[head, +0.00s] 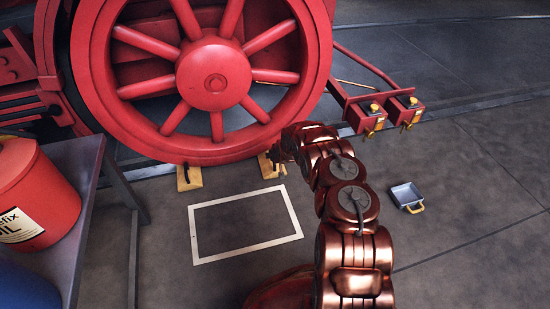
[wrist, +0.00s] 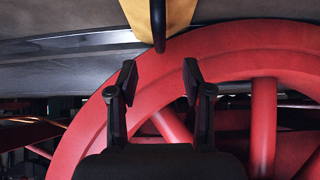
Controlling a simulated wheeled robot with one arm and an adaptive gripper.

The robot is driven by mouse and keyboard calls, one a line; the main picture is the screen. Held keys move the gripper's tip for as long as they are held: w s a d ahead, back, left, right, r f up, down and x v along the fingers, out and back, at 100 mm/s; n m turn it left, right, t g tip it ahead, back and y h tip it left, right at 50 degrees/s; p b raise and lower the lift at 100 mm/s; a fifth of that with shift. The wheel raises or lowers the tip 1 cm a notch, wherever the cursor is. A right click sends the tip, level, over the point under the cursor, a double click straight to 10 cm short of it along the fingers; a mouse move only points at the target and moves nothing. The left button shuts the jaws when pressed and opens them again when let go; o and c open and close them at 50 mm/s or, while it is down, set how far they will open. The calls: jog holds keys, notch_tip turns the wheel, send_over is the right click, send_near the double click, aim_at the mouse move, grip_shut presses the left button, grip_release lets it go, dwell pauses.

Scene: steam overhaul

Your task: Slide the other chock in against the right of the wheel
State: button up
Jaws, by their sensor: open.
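The big red wheel (head: 213,76) stands on the rail; its rim also fills much of the wrist view (wrist: 90,135). One yellow chock (head: 189,178) with a dark handle sits at the wheel's lower left. The other yellow chock (head: 266,168) is at the wheel's lower right, partly hidden by my gripper (head: 277,155). I cannot tell whether it touches the rim. In the wrist view this chock (wrist: 182,12) is at the top, its dark handle (wrist: 158,25) pointing towards my open gripper (wrist: 158,66).
A white rectangular outline (head: 246,247) lies on the floor before the wheel. A grey table (head: 90,165) with a red drum (head: 30,190) stands at left. Red brackets (head: 385,108) jut out right of the wheel.

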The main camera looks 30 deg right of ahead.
jog(key=b+x, duration=0.2)
jog(key=x, duration=0.1)
jog(key=shift+w+f+b, duration=0.1)
jog(key=shift+f+b, duration=0.3)
jog(key=shift+w+d+f, duration=0.1)
jog(key=shift+w, duration=0.25)
jog(key=shift+b+x, duration=0.4)
jog(key=shift+x, duration=0.45)
jog(key=shift+b+x, duration=0.35)
jog(key=shift+x, duration=0.4)
grip_shut()
